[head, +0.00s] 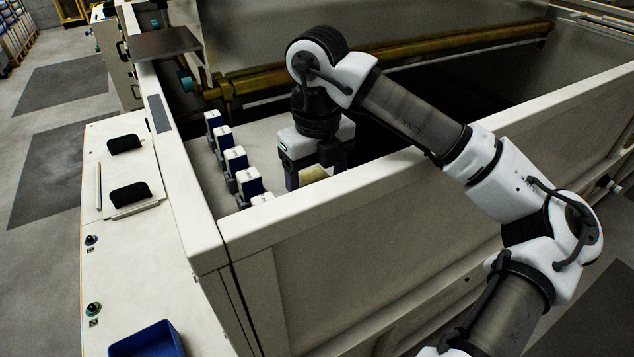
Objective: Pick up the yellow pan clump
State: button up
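The yellow pan clump (313,174) is a pale yellow block low inside the hopper, partly hidden by the hopper's near wall and my gripper. My gripper (319,177) points down into the hopper, right above the clump. Its two fingers are apart, one on each side of the clump in this view. A gap shows between the clump and the right finger. The fingertips are hidden behind the near wall, so contact cannot be told.
The hopper's pale near wall (400,190) stands close in front of my gripper. A row of several white and dark blue blocks (235,160) is just left of it. A brass-coloured bar (390,55) runs behind. A blue bin (148,340) is at the lower left.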

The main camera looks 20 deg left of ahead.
jog(key=c, duration=1.1)
jog(key=shift+o, duration=0.2)
jog(key=shift+r, duration=0.1)
